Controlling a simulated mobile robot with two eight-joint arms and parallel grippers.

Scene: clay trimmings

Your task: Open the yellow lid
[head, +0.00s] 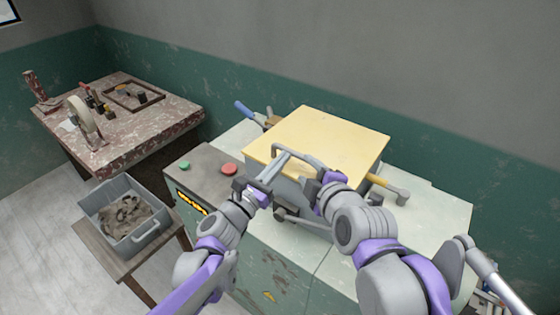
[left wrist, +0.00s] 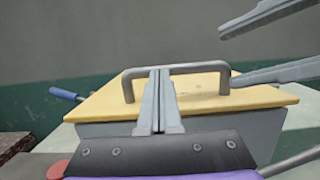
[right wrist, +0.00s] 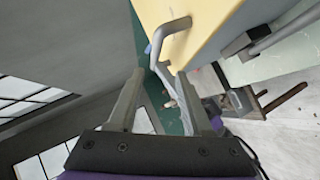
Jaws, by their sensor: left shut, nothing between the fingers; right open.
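The yellow lid (head: 325,140) lies flat on a grey box on the pale green machine. It also shows in the left wrist view (left wrist: 105,100) and right wrist view (right wrist: 205,25). Its grey bar handle (left wrist: 195,68) is at the near edge. My left gripper (left wrist: 161,72) is shut and empty, its fingertips at the handle bar; whether they touch it I cannot tell. My right gripper (right wrist: 161,72) is open, just right of the handle, with nothing between its fingers. In the head view my arms partly hide the handle and the box front.
Green and red buttons (head: 229,169) sit left of the lid. A yellow-handled tool (head: 385,185) lies to its right, a blue-handled one (head: 245,111) behind left. A grey bin of clay (head: 150,238) stands on a low stand. A worktable (head: 160,122) is at the back left.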

